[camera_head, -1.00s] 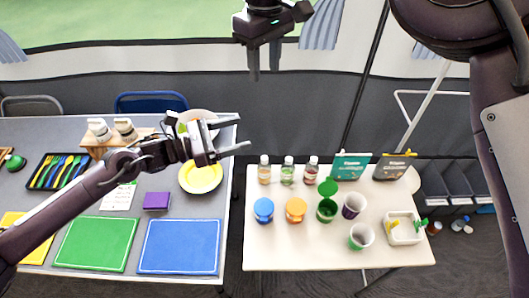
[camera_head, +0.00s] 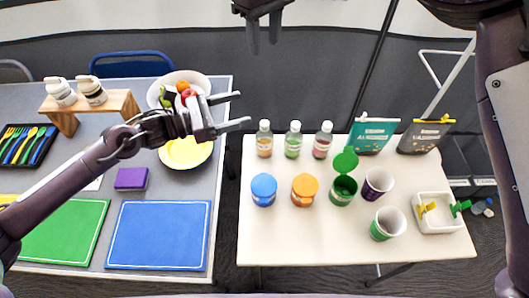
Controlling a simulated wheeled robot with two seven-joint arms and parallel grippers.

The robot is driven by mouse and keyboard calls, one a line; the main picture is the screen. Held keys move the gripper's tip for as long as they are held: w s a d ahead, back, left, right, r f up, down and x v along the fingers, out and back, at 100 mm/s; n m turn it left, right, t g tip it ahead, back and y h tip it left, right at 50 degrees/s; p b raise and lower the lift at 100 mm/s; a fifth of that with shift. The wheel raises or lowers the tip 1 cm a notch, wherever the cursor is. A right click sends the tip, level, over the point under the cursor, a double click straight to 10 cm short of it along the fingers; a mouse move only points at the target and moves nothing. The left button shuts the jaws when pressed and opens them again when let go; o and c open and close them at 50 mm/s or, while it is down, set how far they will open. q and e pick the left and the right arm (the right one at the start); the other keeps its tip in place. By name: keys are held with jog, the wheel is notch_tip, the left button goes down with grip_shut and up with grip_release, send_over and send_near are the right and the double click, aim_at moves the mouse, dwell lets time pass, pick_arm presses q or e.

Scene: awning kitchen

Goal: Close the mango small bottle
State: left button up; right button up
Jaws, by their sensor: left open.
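Three small clear bottles stand at the back of the white table: one with amber liquid (camera_head: 264,145), one green (camera_head: 292,146) and one red (camera_head: 322,146). All three look capped; I cannot read which is mango. In front are a jar with a blue lid (camera_head: 264,188), a jar with an orange lid (camera_head: 304,188) and a green jar (camera_head: 342,192) with its lid (camera_head: 345,161) flipped up. My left gripper (camera_head: 244,109) is open and empty, left of and above the bottles. My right gripper (camera_head: 264,42) is at the top, its fingers apart and empty.
Cups (camera_head: 377,183) (camera_head: 388,223), pouches (camera_head: 372,134) (camera_head: 425,135) and a white bin with clips (camera_head: 436,225) fill the table's right side. The left table holds a fruit bowl (camera_head: 203,82), a yellow plate (camera_head: 186,152) and mats. The white table's front is clear.

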pick_arm(q)
jog(key=b, duration=1.3)
send_near(265, 141)
jog(key=w+d+f, duration=0.2)
jog(key=w+f, duration=0.1)
pick_arm(e)
notch_tip(265, 141, down, 16)
jog(key=shift+r, duration=0.25)
pick_arm(q)
jog(key=shift+r, duration=0.15)
pick_arm(e)
jog(key=shift+r, duration=0.1)
pick_arm(q)
jog(key=shift+x, duration=3.9)
